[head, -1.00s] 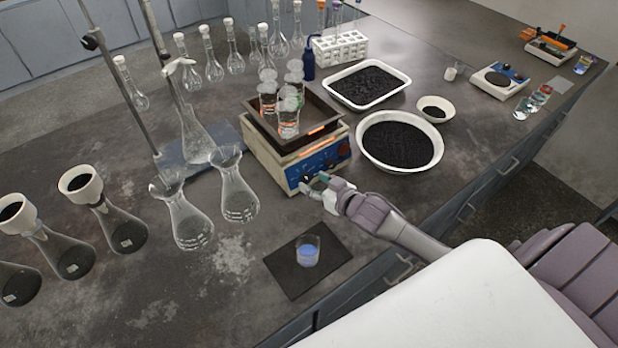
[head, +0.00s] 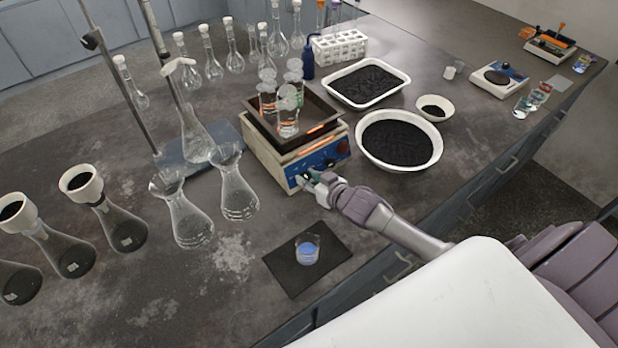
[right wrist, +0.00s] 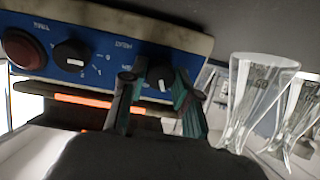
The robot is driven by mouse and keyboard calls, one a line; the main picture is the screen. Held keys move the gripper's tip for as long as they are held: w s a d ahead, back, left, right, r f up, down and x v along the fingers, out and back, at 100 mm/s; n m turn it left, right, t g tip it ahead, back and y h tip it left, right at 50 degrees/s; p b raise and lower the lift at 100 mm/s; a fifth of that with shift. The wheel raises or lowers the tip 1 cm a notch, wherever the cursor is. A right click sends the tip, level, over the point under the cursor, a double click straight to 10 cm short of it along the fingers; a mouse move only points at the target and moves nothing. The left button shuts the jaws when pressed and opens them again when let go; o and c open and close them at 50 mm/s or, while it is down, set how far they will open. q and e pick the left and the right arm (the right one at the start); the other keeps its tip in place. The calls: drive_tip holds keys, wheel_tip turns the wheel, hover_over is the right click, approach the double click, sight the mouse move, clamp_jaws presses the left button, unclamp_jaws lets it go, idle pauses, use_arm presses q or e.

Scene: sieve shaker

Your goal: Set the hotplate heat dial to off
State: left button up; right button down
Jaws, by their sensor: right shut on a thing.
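The hotplate (head: 272,163) is a cream box with a blue front panel, on the bench in the middle of the head view. In the right wrist view its panel (right wrist: 108,48) appears turned over, with a red button (right wrist: 22,48), a middle black dial (right wrist: 72,55) and the heat dial (right wrist: 160,77), black with a white mark. My right gripper (head: 306,179) is at the panel's left end. In the right wrist view its fingers (right wrist: 158,92) stand either side of the heat dial, shut on it. The dial's exact setting is hard to read. My left gripper is out of view.
Glass flasks (head: 236,190) stand close left. A white bowl of black grains (head: 432,160) is right.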

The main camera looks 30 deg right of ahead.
drive_tip(key=shift+n, duration=0.3)
drive_tip(key=n+p, duration=0.1)
drive_tip(key=n, duration=0.3)
drive_tip(key=shift+r+p, duration=0.15)
drive_tip(key=shift+p, duration=0.2)
drive_tip(key=n, duration=0.5)
drive_tip(key=shift+p, duration=0.4)
drive_tip(key=shift+n, duration=0.3)
drive_tip(key=c, duration=0.8)
unclamp_jaws()
drive_tip(key=shift+a, duration=0.1)
drive_tip(key=shift+c, duration=0.2)
drive_tip(key=v, duration=1.2)
